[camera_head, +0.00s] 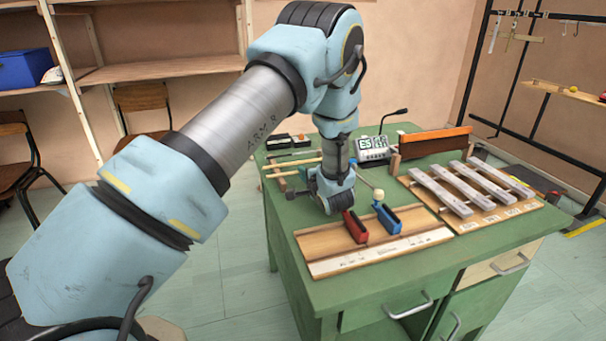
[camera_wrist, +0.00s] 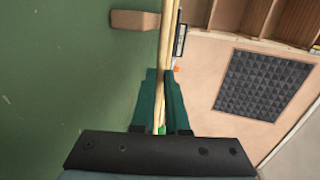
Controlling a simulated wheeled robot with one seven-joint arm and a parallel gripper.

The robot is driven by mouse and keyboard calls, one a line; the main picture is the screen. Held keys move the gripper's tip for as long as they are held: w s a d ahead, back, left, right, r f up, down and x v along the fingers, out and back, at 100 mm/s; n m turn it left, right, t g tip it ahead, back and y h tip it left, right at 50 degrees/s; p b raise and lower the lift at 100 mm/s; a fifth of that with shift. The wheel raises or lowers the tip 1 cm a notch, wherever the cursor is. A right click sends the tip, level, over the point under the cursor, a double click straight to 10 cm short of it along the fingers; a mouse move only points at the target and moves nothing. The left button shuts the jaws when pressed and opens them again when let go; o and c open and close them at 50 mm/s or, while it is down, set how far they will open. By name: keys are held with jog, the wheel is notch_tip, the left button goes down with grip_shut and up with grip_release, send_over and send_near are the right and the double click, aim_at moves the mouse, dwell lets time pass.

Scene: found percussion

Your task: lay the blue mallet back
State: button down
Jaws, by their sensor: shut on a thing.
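My gripper (camera_wrist: 163,76) is shut on a pale wooden shaft (camera_wrist: 166,40) in the wrist view. In the head view the end of my arm is low over the back left of the green table (camera_head: 375,285), and hides the jaws. Pale sticks (camera_head: 291,163) stick out to the left of my arm there, beside a small wooden rest (camera_head: 279,179). A brown wooden block (camera_wrist: 134,20) shows left of the shaft in the wrist view.
In front of my wrist, a wooden board carries a red block (camera_head: 356,227) and a blue block (camera_head: 387,219), with a cream ball (camera_head: 378,195) close behind. Grey metal bars (camera_head: 455,188) lie on a board at the right.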

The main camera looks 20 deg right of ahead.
jog(key=shift+f, duration=0.25)
jog(key=c, duration=0.8)
grip_release()
jog(key=shift+c, duration=0.2)
jog(key=shift+s, duration=0.15)
jog(key=b+v, duration=0.1)
jog(key=v, duration=0.9)
jog(key=shift+s+a+r+b, duration=0.15)
jog(key=shift+s+b, duration=0.1)
jog(key=shift+b, duration=0.15)
